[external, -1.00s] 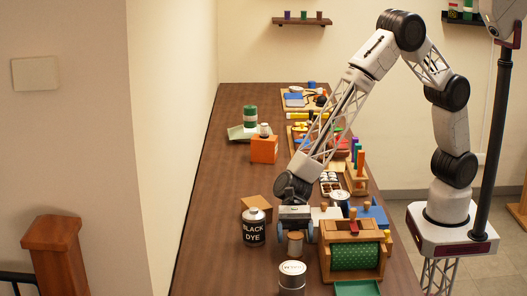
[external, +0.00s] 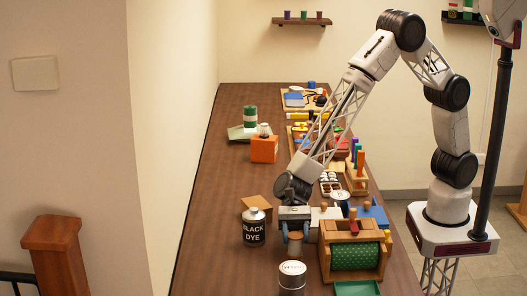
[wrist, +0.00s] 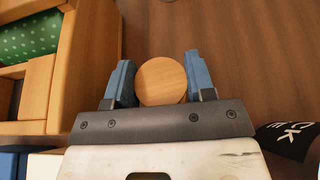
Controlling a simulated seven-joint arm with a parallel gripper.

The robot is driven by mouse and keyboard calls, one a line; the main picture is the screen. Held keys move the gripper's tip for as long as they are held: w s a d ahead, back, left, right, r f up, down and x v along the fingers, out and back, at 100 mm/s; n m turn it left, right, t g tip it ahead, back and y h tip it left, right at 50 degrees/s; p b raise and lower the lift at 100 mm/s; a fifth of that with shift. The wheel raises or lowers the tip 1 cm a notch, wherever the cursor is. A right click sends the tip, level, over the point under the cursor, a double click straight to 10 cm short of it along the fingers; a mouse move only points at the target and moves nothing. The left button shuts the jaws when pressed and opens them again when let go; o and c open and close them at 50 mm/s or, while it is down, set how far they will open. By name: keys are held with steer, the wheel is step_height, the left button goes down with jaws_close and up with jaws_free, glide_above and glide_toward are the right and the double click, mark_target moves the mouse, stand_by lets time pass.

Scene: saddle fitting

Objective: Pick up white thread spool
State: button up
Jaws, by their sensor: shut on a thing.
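A thread spool with a round wooden top (wrist: 161,82) is between the blue fingers of my gripper (wrist: 158,62) in the wrist view. In the external view my gripper (external: 295,234) points down over the spool (external: 295,247), near the front of the table. The fingers are shut on the spool's sides. Its thread is mostly hidden, so its colour is hard to tell. The spool seems upright, at or close to table height.
A wooden box with a green dotted roll (external: 355,256) stands close on the right. A black dye bottle (external: 253,229) is on the left, with a wooden block (external: 257,204) behind it. A labelled tin (external: 292,277) stands in front.

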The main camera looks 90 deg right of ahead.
mark_target(294, 235)
steer(key=shift+r, duration=0.1)
steer(key=shift+w+r, duration=0.2)
steer(key=shift+r, duration=0.45)
step_height(294, 235, up, 10)
steer(key=w, duration=1.9)
steer(key=shift+w, duration=0.3)
